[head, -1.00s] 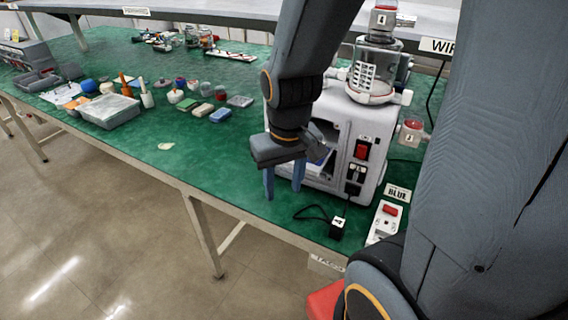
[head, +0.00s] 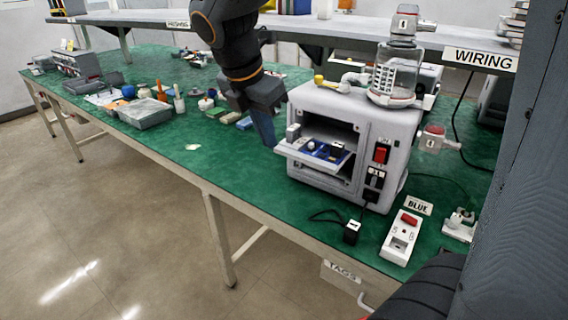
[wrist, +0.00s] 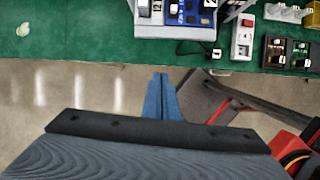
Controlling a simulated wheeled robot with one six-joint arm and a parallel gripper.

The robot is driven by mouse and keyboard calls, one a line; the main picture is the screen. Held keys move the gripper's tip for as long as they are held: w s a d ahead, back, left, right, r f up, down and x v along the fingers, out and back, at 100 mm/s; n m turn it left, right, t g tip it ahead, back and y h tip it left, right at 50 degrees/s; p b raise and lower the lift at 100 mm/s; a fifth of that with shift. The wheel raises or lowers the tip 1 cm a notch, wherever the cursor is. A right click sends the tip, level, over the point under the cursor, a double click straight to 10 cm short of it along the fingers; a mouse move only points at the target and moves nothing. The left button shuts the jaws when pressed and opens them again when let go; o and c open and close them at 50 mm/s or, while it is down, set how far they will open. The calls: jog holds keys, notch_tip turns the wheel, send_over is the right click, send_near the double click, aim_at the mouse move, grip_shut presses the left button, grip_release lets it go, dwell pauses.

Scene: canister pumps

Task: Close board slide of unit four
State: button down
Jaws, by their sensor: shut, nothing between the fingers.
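A pale grey box unit (head: 345,120) stands on the green bench with a clear canister (head: 396,75) on top. The slide also shows at the top of the wrist view (wrist: 176,32). My gripper (head: 268,140) is shut and empty, with blue fingers pointing down left of the slide, apparently apart from it. In the wrist view my closed fingertips (wrist: 160,78) are over the floor, short of the bench edge.
A black plug (head: 351,232) and a white socket strip with a red switch (head: 401,238) lie right of the unit's front. A grey tray (head: 145,113) and several small items stand at the left. The bench front left of the unit is mostly clear.

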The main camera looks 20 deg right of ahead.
jog(key=w+d+f, duration=0.2)
jog(key=f, duration=0.2)
jog(key=w+d+f+n+p, duration=0.1)
jog(key=w+d+f, duration=0.1)
jog(key=d+f, duration=0.1)
jog(key=shift+x, duration=0.95)
jog(key=shift+w+r, duration=0.1)
jog(key=shift+w, duration=0.05)
